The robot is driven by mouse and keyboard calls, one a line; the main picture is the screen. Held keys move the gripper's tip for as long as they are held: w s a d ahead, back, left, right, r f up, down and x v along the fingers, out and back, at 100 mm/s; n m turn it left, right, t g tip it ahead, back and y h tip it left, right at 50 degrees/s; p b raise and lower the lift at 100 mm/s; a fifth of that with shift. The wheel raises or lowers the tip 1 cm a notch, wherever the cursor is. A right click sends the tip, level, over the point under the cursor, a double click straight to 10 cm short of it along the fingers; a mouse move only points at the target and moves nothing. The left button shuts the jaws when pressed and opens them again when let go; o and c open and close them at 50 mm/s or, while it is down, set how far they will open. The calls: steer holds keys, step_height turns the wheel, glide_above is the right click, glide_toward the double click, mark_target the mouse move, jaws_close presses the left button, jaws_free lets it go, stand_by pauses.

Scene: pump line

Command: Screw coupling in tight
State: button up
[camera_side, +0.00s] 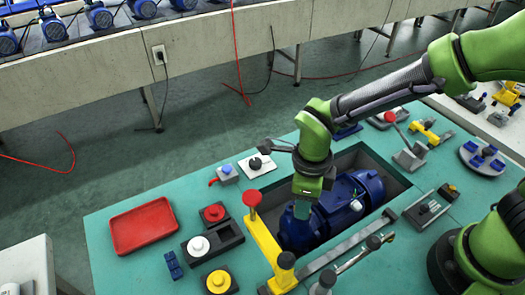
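My gripper (302,210) points down at the near left end of a blue pump (342,208). The pump lies in a rectangular recess in the teal worktable (135,268). The fingertips are small and blend with the pump body, so I cannot tell whether they are open or shut. I cannot make out the coupling; it may be hidden at the gripper or be too small to tell.
A yellow clamp with a red knob (262,240) stands close left of the pump. A red tray (143,226) and red, white and yellow button blocks (213,240) lie further left. Metal bars and levers (345,245) lie in front. Another red-knobbed lever (405,145) stands behind right.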

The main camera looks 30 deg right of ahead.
steer(key=shift+r, duration=2.2)
steer(key=shift+n, duration=0.9)
steer(key=shift+s+f+n, duration=0.2)
steer(key=shift+n, duration=0.8)
steer(key=s+d+r+n+t+y, duration=0.1)
steer(key=s+d+r+n+t, duration=0.1)
steer(key=d+r+n, duration=0.5)
steer(key=s+d+r+n+t+y, duration=0.1)
steer(key=s+d+r+n+t, duration=0.2)
steer(key=d+r+n+t, duration=0.2)
steer(key=d+r+n, duration=0.3)
steer(key=d+n, duration=0.3)
steer(key=n, duration=0.1)
steer(key=shift+d, duration=0.35)
